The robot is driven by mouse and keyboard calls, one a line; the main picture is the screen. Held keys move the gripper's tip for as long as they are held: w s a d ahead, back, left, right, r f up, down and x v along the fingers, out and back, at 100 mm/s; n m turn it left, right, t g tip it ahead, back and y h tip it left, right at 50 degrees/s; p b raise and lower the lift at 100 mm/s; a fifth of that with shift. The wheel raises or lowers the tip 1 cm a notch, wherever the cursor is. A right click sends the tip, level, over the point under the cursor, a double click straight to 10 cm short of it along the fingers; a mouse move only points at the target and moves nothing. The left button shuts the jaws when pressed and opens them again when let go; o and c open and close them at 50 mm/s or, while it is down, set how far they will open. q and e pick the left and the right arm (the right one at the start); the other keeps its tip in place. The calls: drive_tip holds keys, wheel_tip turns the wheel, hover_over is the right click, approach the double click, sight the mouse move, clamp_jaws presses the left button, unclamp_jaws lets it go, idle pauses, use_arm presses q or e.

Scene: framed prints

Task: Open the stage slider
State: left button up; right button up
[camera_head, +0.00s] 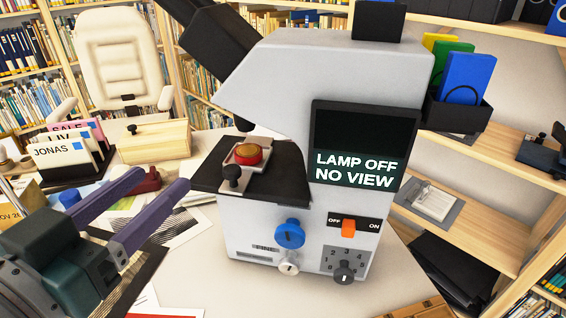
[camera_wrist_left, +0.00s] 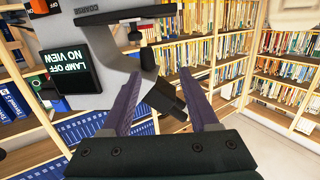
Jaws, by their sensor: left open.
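A grey microscope (camera_head: 270,75) stands on the table. Its black stage (camera_head: 280,185) carries a light plate with a red and yellow round piece (camera_head: 248,154) and a small black knob (camera_head: 233,176) on the near left side. Which part is the slider I cannot tell for certain. My left gripper (camera_head: 161,184) is open and empty, left of the stage and apart from it. In the left wrist view its purple fingers (camera_wrist_left: 157,74) are spread, with the microscope (camera_wrist_left: 100,28) behind them, tilted over. My right gripper is not in view.
The microscope has a blue knob (camera_head: 289,234), an orange switch (camera_head: 348,228) by OFF, and a screen reading LAMP OFF NO VIEW (camera_head: 356,170). A card holder (camera_head: 68,158), wooden box (camera_head: 153,140) and papers lie left. A chair (camera_head: 123,62) and bookshelves stand behind.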

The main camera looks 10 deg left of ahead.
use_arm(q)
drive_tip(key=m+h+b, duration=0.1)
drive_tip(key=h+b, duration=0.1)
drive_tip(key=b, duration=0.1)
approach(227, 176)
drive_tip(key=w, duration=0.1)
drive_tip(key=shift+t, duration=0.3)
drive_tip(key=x, duration=1)
drive_tip(key=shift+w+d+f, duration=0.1)
drive_tip(key=shift+d+f, duration=0.1)
drive_tip(key=shift+f, duration=0.05)
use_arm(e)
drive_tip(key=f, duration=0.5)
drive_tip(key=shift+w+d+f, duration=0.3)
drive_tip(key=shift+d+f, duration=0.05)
use_arm(q)
drive_tip(key=shift+c, duration=0.4)
clamp_jaws()
